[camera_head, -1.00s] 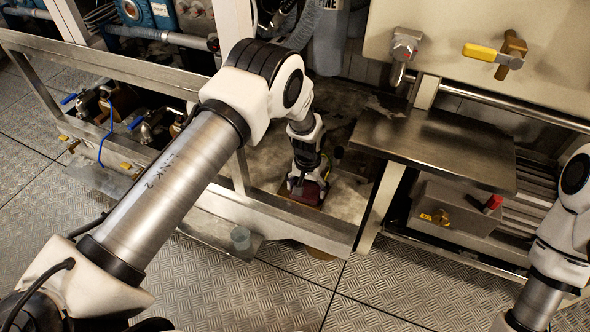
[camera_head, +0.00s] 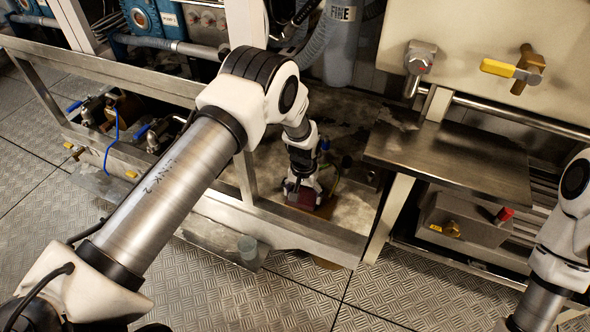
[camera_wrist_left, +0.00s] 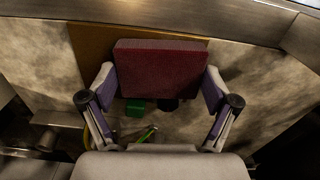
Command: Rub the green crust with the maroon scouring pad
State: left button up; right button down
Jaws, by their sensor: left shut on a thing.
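The maroon scouring pad (camera_wrist_left: 160,68) is a thick block held between the two fingers of my left gripper (camera_wrist_left: 160,90) in the left wrist view. In the head view, the left gripper (camera_head: 302,188) is low inside the metal frame, with the pad (camera_head: 304,198) at its tip. The pad is over or against an orange-brown patch (camera_wrist_left: 90,45); I cannot tell if it touches. I cannot clearly identify the green crust; it may be hidden by the pad. A small green block (camera_wrist_left: 135,107) shows beyond the pad's lower edge. My right gripper is out of view.
A metal rail (camera_head: 290,236) runs in front of the pad.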

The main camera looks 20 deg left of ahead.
pick_arm(q)
jog(key=shift+a, duration=0.4)
notch_tip(320, 180, up, 3)
jog(key=shift+a+r+p, duration=0.15)
jog(key=shift+p, duration=1.1)
jog(key=shift+r+p, duration=2.15)
jog(key=shift+r, duration=0.25)
